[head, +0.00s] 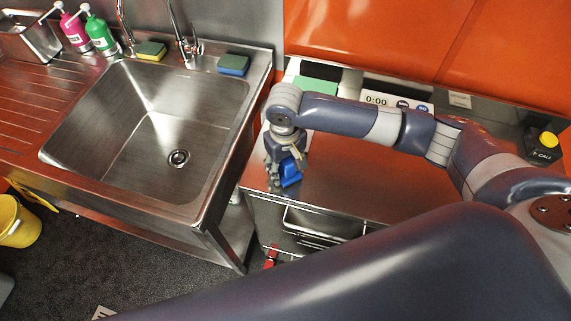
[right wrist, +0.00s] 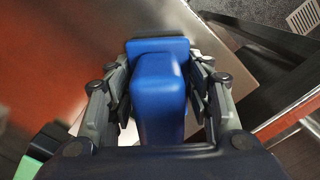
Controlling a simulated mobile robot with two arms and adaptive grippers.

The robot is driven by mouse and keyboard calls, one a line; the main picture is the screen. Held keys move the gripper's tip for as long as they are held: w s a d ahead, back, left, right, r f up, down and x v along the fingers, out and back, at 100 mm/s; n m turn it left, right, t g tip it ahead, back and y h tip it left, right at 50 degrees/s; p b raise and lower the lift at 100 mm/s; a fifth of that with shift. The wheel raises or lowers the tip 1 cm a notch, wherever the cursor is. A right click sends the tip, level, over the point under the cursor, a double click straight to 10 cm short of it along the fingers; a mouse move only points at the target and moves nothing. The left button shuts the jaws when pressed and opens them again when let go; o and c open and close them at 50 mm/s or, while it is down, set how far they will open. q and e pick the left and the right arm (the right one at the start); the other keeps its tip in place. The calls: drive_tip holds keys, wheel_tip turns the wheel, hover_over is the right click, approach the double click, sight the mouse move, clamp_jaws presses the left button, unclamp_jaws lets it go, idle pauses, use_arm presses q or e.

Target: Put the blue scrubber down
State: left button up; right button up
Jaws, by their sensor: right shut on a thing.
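The blue scrubber (head: 291,175) is held in my right gripper (head: 284,178) at the near left part of the steel counter (head: 370,190). In the right wrist view the scrubber (right wrist: 160,100) has a block-shaped grip and a wider flat base. The fingers of my right gripper (right wrist: 160,92) close on both its sides. Counter surface shows to its left, and the counter's edge and dark floor to its right. I cannot tell whether the scrubber touches the counter. My left gripper is out of view.
A steel sink (head: 150,135) lies to the left, with a green and yellow sponge (head: 150,51) and a blue sponge (head: 233,64) on its back rim. A timer panel (head: 376,100) and a call button (head: 547,140) stand at the counter's back. The counter's middle is clear.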

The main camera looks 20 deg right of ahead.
drive_tip(key=o, duration=0.9)
drive_tip(key=shift+f, duration=0.1)
drive_tip(key=shift+o, duration=0.2)
wheel_tip(320, 180, up, 12)
drive_tip(key=shift+a+r+b, duration=0.1)
drive_tip(key=shift+r+b, duration=0.05)
drive_tip(key=shift+b, duration=0.9)
drive_tip(key=shift+s, duration=0.1)
